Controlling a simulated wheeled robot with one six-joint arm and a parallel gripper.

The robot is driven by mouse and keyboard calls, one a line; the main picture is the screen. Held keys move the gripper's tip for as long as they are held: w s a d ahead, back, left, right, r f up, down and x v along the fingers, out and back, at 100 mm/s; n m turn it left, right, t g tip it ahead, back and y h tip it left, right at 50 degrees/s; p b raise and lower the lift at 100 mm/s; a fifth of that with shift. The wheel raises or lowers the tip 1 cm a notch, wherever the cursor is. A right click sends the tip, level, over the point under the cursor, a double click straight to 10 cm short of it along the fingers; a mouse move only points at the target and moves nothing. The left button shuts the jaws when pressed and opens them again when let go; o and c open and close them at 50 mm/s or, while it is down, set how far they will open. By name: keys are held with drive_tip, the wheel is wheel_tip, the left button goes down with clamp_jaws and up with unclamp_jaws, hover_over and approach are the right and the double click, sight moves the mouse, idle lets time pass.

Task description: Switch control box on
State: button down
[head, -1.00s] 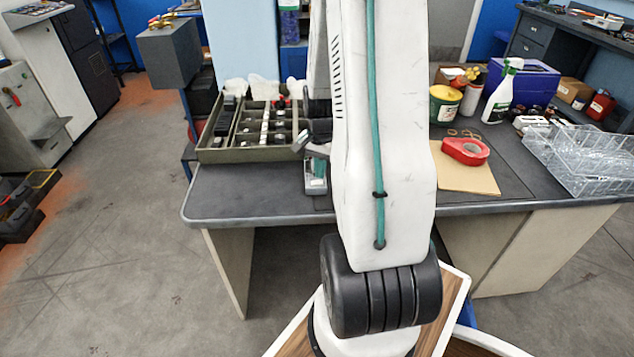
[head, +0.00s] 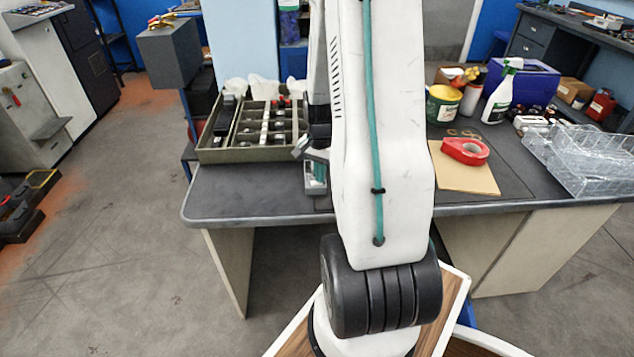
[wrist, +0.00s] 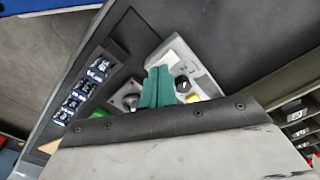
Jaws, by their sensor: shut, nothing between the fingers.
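In the head view only a small part of the control box (head: 315,190) shows beside my arm, near the front of the bench. My gripper (wrist: 157,88) has teal fingers, shut with nothing between them. The fingertips overlap the box's edge in the wrist view, just left of the knob. I cannot tell whether they touch it. My gripper's body covers the lower part of the box.
A compartment tray (head: 250,155) stands left on the bench. Red tape (head: 465,151) and clear trays (head: 585,165) are right. The bench's front left is clear.

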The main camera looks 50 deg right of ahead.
drive_tip(key=shift+f, duration=0.2)
drive_tip(key=shift+r, duration=3.5)
drive_tip(key=shift+s+a, duration=0.15)
drive_tip(key=s+a+r+n, duration=0.4)
drive_tip(key=a+r+n, duration=0.1)
drive_tip(key=a, duration=0.5)
drive_tip(key=s+a+r+n+t, duration=0.1)
drive_tip(key=s+a+r+n, duration=0.3)
drive_tip(key=a+r, duration=0.4)
drive_tip(key=s+a+r+n, duration=0.4)
drive_tip(key=a+r+n, duration=0.2)
drive_tip(key=a, duration=0.6)
drive_tip(key=shift+s+r+n, duration=0.15)
drive_tip(key=shift+r+n, duration=0.25)
drive_tip(key=shift+r, duration=0.1)
